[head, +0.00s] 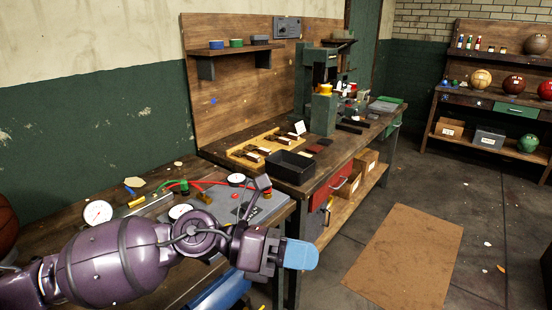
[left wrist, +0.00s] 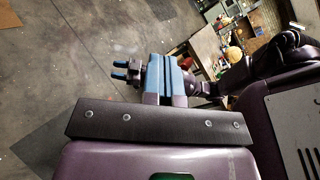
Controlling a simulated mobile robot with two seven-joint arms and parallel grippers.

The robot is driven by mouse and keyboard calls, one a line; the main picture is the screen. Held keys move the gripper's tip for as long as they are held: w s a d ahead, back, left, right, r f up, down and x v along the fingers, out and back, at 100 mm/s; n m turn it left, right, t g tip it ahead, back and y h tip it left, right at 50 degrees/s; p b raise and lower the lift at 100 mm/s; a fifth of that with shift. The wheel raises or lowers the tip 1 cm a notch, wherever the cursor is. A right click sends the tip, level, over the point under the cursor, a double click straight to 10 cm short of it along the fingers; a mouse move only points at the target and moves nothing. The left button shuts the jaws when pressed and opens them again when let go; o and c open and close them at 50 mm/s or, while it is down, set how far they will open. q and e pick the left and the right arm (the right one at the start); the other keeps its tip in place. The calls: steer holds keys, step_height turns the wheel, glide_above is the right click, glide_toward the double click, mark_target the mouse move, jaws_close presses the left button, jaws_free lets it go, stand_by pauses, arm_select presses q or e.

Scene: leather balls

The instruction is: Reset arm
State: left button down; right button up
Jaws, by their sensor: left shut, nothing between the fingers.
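My left arm reaches in from the left of the head view, over the near workbench. My left gripper (head: 302,254) is beyond the bench's front edge, its light-blue fingertips together and nothing held. In the left wrist view, the blue fingers of my left gripper (left wrist: 166,74) are close together beyond a black bar. Behind them, a purple arm comes in from the right, apparently my right arm. Its small dark gripper with blue tips (left wrist: 119,69) is partly hidden, and its opening is unclear.
The near bench holds gauges (head: 98,213), red hoses and a grey panel under my arm. A black tray (head: 290,167) stands on the farther bench. Balls (head: 480,79) rest on the back shelf. A brown mat (head: 405,255) lies on otherwise mostly clear floor.

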arm_select(q)
steer(key=w+a+r+n+t+h, duration=0.1)
steer(key=w+a+n+t, duration=0.25)
steer(key=n+t, duration=0.5)
steer(key=w+a+r+n+t+h, duration=0.15)
steer(key=w+n+t, duration=0.35)
steer(key=n, duration=0.6)
steer(key=w+a+f+n+t+y, duration=0.3)
steer(key=a+f+n+t+y, duration=0.3)
steer(key=a+f+n+y, duration=0.75)
steer(key=s+a+f+n+g+y, duration=0.1)
steer(key=s+a+f+n, duration=0.25)
steer(key=f+n, duration=0.2)
steer(key=s+a+f+n+g+y, duration=0.1)
steer(key=s+a+f+n, duration=0.25)
steer(key=f+n, duration=0.2)
steer(key=s+a+f+n+g+y, duration=0.1)
steer(key=s+a+f+g, duration=0.1)
steer(key=s+f, duration=0.4)
steer(key=s+a+f+n+g+y, duration=0.2)
steer(key=s+a+f, duration=0.2)
steer(key=s+f, duration=0.3)
steer(key=s, duration=0.3)
arm_select(e)
steer(key=shift+s+d+f, duration=0.1)
steer(key=shift+s+f, duration=0.15)
steer(key=shift+s, duration=0.2)
arm_select(q)
steer(key=shift+w+a, duration=0.1)
